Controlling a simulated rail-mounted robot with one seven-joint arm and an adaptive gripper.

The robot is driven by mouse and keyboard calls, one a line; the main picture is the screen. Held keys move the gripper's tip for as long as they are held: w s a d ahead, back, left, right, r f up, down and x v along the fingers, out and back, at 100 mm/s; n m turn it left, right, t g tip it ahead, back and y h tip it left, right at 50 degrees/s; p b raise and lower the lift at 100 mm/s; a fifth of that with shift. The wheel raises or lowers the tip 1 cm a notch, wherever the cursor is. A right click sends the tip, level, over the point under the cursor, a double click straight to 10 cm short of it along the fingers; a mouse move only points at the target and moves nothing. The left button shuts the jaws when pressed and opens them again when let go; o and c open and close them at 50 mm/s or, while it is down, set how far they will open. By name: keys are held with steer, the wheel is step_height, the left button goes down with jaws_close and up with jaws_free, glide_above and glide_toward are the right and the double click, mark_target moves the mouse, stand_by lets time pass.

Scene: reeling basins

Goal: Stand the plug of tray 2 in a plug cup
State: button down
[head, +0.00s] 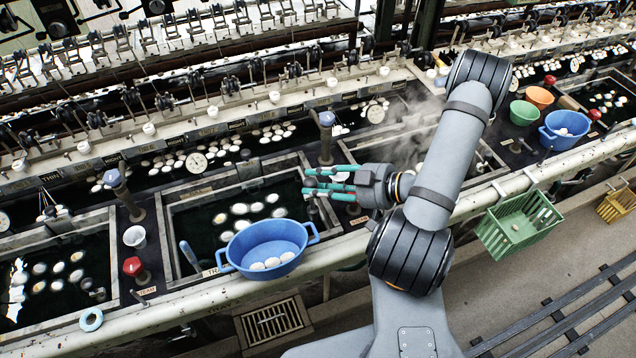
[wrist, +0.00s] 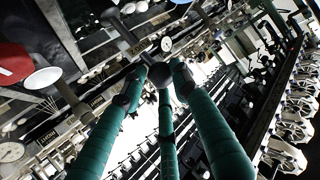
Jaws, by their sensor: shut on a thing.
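My gripper (head: 318,184), with teal fingers, reaches left over the right edge of the middle basin. Its fingers are closed around a small dark grey knob, which I take to be the plug (head: 312,208). In the wrist view the round grey knob (wrist: 159,75) sits between the fingertips; its lower part is hidden. The middle basin (head: 180,240) holds dark water and several white cocoons; its label is only partly readable, so I cannot confirm it is tray 2. A white cup (head: 135,236), possibly a plug cup, stands upright on the ledge left of this basin, apart from my gripper.
A blue bowl (head: 266,247) with a few cocoons sits on the basin's front edge. Blue-topped posts (head: 326,120) and a red knob (head: 132,267) rise from the ledges. Behind is a row of reeling gear. A green basket (head: 519,222) hangs on the front rail.

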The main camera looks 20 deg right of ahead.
step_height(320, 180, up, 4)
steer(key=p, duration=0.4)
steer(key=shift+w, duration=0.1)
